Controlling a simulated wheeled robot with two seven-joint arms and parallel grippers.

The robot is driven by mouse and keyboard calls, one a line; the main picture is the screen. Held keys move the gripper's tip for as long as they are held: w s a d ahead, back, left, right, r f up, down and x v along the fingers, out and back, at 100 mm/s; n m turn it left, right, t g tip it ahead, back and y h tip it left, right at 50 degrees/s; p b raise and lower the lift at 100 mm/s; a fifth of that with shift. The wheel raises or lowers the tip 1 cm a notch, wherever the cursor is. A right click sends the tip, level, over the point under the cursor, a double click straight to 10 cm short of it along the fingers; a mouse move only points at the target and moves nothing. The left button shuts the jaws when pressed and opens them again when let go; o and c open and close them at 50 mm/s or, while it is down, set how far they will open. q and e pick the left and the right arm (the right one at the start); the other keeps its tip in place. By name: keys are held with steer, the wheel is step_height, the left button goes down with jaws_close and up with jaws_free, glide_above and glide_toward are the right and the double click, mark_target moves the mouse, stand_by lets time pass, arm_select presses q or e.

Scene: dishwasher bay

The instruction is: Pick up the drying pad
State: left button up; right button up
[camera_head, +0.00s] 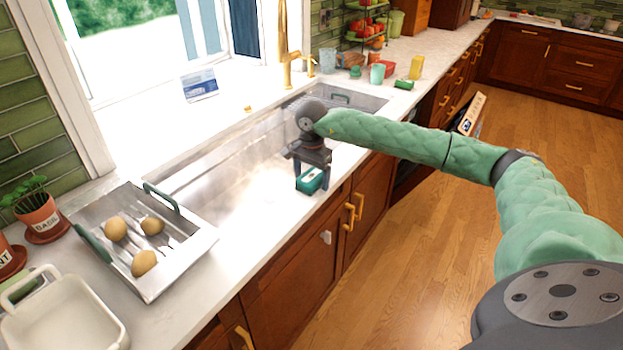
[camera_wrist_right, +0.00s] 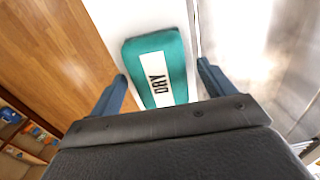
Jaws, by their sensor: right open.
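The drying pad (camera_head: 310,181) is a small teal block with a white label. It lies on the counter strip at the front edge of the sink. In the right wrist view the pad (camera_wrist_right: 178,58) shows its "DRY" label. My right gripper (camera_head: 311,172) points down over the pad, with its blue fingers open. In the wrist view the fingertips are on either side of the pad's near part, with gaps visible, and nothing is held. I cannot tell exactly how high the fingertips are above the counter. My left gripper is not in view.
The sink (camera_head: 235,165) lies behind the pad. A metal tray (camera_head: 185,255) with several potatoes stands to the left, near a white dish (camera_head: 65,318). A green sponge (camera_head: 404,84), a yellow block (camera_head: 416,67) and cups stand farther right. The counter's front edge is close.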

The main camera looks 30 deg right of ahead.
mark_target(311, 176)
steer(key=shift+f, duration=0.15)
steer(key=c, duration=1.1)
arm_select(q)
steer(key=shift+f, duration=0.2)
arm_select(e)
steer(key=shift+o, duration=0.2)
